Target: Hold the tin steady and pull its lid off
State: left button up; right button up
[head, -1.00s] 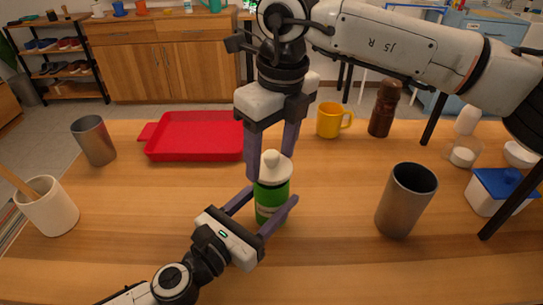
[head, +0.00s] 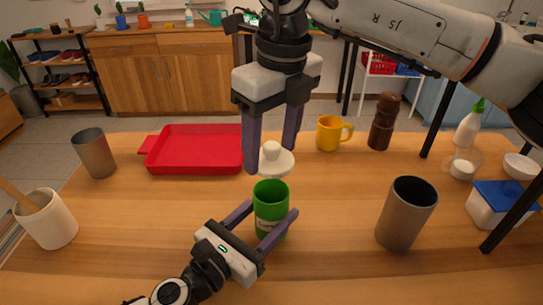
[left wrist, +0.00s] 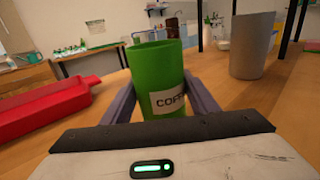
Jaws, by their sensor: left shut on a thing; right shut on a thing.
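The green tin (head: 270,208) stands upright and open-topped on the wooden table. In the left wrist view the tin (left wrist: 158,75) shows a pale label with "COFF" readable. My left gripper (head: 268,222) is shut on the tin's body from the front, one finger on each side. The white lid (head: 271,161), with a round knob, is apart from the tin and a little above its rim. My right gripper (head: 270,160) reaches down from above and is shut on the lid. The tin's inside is mostly hidden.
A red tray (head: 195,150) lies behind and left of the tin. A grey tumbler (head: 405,214) stands to the right, another (head: 94,153) at the left. A yellow mug (head: 329,134) and a pepper mill (head: 383,122) stand behind. The table between the tin and right tumbler is clear.

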pick_arm(q)
jog(key=o, duration=1.6)
